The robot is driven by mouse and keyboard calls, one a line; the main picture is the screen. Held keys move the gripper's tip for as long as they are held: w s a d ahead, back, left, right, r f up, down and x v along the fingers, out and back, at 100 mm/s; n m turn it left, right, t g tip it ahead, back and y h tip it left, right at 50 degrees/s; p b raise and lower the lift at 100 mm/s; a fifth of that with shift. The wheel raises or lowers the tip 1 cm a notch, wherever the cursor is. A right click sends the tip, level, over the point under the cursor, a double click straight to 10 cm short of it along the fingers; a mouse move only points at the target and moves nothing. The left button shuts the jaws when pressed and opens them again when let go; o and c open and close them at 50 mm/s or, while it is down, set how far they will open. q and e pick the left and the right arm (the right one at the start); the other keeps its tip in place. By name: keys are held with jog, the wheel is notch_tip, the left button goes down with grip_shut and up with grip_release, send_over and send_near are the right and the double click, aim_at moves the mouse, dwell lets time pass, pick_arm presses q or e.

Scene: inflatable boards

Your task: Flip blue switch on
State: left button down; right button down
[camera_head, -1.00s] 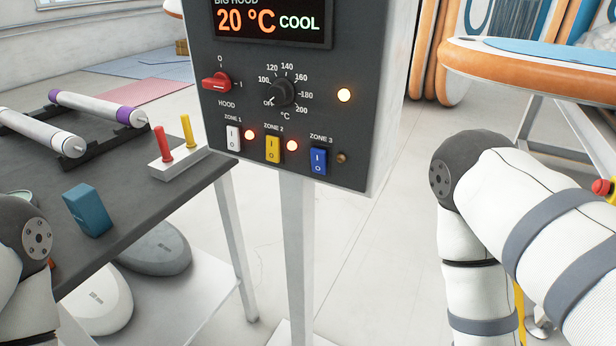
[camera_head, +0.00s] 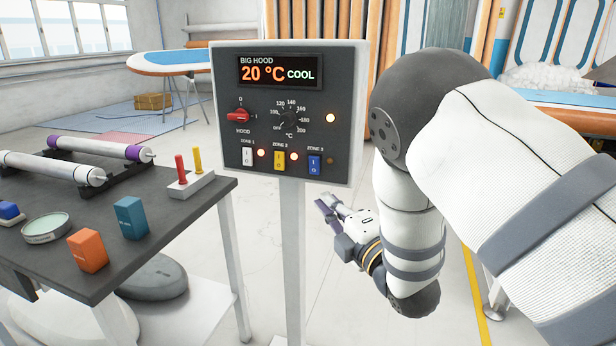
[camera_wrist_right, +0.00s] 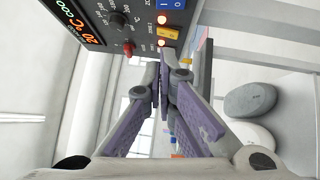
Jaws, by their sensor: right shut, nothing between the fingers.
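The blue switch (camera_head: 314,165) is under ZONE 3 at the lower right of the grey control panel (camera_head: 342,140). The small lamp (camera_head: 330,161) beside it is dark. My right gripper (camera_head: 326,205) is below and right of the panel in the head view, apart from it, with its purple fingers together and empty. In the right wrist view, the closed fingers (camera_wrist_right: 163,82) are near the panel's lower part, and the blue switch (camera_wrist_right: 166,4) shows at the top edge. My left gripper is out of view.
The white switch (camera_head: 247,156) and yellow switch (camera_head: 279,160) have lit lamps beside them. The dark table (camera_head: 60,190) at left carries rollers, coloured blocks and a white base with red and yellow levers.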

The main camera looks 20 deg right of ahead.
aim_at(312, 168)
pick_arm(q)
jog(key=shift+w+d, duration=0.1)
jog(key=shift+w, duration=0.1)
pick_arm(e)
jog(key=shift+w+d, duration=0.1)
jog(key=shift+w, duration=0.15)
